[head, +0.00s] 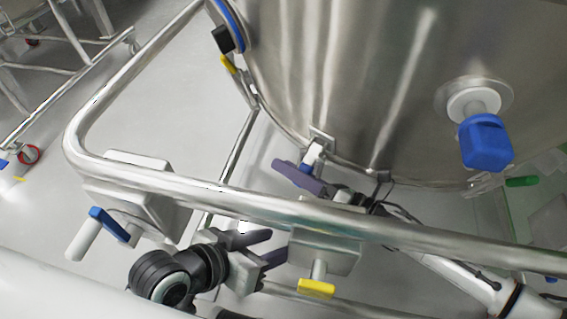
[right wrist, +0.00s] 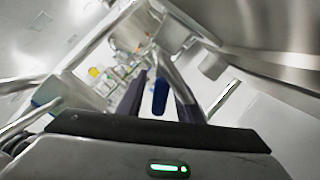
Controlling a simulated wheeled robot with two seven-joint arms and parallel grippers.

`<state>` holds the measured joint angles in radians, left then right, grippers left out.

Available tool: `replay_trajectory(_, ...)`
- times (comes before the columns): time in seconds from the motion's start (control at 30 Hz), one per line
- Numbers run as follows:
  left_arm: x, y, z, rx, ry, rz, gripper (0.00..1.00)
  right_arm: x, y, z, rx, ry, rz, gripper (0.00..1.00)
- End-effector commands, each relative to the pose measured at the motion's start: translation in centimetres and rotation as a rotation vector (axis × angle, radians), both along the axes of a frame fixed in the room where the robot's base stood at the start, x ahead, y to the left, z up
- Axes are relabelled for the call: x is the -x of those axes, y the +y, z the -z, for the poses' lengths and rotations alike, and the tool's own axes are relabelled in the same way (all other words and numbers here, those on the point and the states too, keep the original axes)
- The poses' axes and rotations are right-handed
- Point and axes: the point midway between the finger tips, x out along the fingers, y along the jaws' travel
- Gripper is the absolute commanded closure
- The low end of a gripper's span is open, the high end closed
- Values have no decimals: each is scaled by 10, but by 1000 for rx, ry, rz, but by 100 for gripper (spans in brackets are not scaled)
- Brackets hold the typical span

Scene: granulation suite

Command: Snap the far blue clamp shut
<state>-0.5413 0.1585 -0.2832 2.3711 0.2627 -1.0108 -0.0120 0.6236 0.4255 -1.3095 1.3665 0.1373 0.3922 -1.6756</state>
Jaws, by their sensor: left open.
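A blue clamp handle (head: 307,167) hangs on a small bracket at the lower rim of the steel vessel, partly hidden by my right gripper. In the right wrist view the blue handle (right wrist: 160,97) shows between the two dark purple fingers, with gaps on both sides. My right gripper (head: 300,178) is open around or just short of the handle; I cannot tell the depth. My left gripper (head: 270,248) is open and empty, lower down, below the rail and left of a grey box with a yellow handle.
A steel rail (head: 230,197) crosses in front of the vessel (head: 360,80). A blue knob (head: 487,142) sticks out of the vessel at right. A grey box with a blue lever (head: 108,224) hangs at left; the yellow handle (head: 316,289) is near my left gripper. Another yellow handle (head: 229,65) is upper left.

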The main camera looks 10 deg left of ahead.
Motion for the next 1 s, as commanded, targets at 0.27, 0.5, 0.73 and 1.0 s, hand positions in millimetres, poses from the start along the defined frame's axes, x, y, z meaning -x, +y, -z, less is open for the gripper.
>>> replay_trajectory(0.27, -1, -2, -3, 12, -9, 1, 56, -3, 9, 0, 1, 0, 5, 67)
replay_trajectory(0.5, 0, -2, -3, 12, -9, 1, 56, -2, 9, 0, 1, 0, 5, 81)
replay_trajectory(0.73, 0, -2, -3, 11, -9, 0, 56, -2, 9, 0, 1, 0, 5, 100)
replay_trajectory(1.0, 0, -1, -5, 5, -8, 0, 56, -1, 9, -2, -8, 22, 5, 100)
